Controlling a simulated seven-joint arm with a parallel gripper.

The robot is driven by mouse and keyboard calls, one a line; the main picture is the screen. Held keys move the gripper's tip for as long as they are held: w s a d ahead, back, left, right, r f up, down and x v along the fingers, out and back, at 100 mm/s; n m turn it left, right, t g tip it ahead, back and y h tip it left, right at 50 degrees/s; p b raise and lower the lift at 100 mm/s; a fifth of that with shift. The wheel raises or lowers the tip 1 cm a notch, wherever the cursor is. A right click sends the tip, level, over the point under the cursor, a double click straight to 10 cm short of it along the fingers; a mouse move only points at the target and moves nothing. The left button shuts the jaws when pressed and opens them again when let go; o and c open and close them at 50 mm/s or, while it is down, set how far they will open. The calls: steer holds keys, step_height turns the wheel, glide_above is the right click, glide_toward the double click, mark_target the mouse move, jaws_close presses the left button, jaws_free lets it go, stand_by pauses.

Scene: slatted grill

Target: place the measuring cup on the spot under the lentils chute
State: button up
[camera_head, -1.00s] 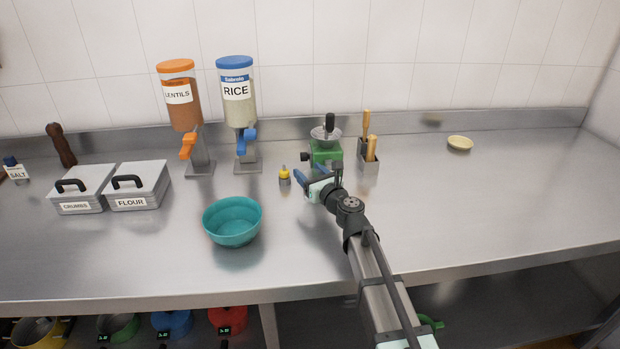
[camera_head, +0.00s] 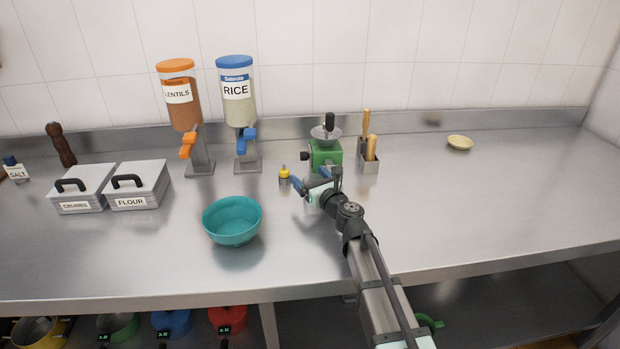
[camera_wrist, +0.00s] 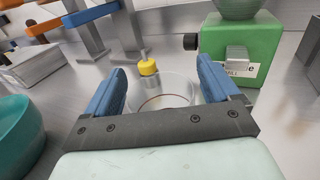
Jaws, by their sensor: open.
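A clear measuring cup (camera_wrist: 168,88) with a reddish line shows between the blue fingers of my gripper (camera_wrist: 160,75) in the wrist view. The fingers are open, one on each side of it; contact cannot be told. In the head view my gripper (camera_head: 312,181) is low over the counter, in front of the green grinder, and the cup is hard to make out there. The lentils dispenser (camera_head: 180,101) stands at the back left with an orange chute (camera_head: 187,146). Its metal base (camera_head: 200,169) is below the chute, with nothing visible standing on it.
A small yellow-topped item (camera_head: 284,174) stands just left of my gripper. The green grinder (camera_head: 325,153) is behind it. The rice dispenser (camera_head: 237,95) is right of the lentils. A teal bowl (camera_head: 232,222) stands front left. The counter's right side is mostly clear.

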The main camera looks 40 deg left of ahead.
steer(key=shift+r, duration=0.15)
steer(key=v, duration=1.2)
